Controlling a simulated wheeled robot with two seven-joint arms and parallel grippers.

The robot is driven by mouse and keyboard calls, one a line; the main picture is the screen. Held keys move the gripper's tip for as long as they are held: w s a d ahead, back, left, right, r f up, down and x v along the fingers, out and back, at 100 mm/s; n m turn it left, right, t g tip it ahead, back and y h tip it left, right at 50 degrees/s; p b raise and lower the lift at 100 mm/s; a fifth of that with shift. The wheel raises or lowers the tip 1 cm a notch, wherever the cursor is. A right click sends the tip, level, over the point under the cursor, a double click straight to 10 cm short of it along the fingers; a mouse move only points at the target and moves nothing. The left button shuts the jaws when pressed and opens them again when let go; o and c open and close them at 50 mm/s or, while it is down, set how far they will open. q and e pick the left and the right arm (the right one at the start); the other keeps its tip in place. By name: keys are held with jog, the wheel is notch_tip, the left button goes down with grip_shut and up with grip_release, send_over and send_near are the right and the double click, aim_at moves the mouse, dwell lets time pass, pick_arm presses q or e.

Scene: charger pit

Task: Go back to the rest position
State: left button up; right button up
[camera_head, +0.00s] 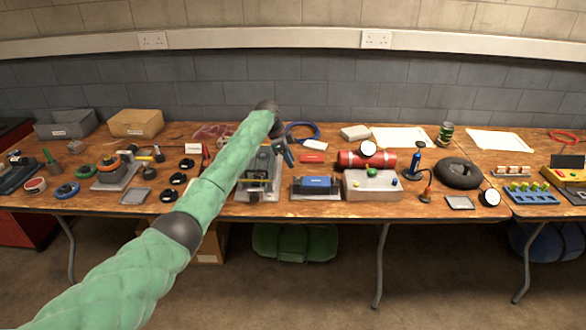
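My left arm, in a green padded sleeve, reaches from the lower left of the head view up over the workbench (330,206). Its dark wrist bends down at the far end. My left gripper (288,156) shows small and dark above the bench, just right of a grey device (260,184) on a pale base. Its fingers are too small to tell open from shut, and I see nothing clearly held. The arm hides part of the bench and of the device's left side. My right gripper is not in view.
Close to the gripper are a blue block in a grey holder (316,183), a red cylinder (352,159), a grey control box (372,188) and a blue cable coil (303,126). Floor before the bench is clear.

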pick_arm(q)
jog(key=shift+a+r, duration=0.2)
jog(key=shift+r, duration=0.15)
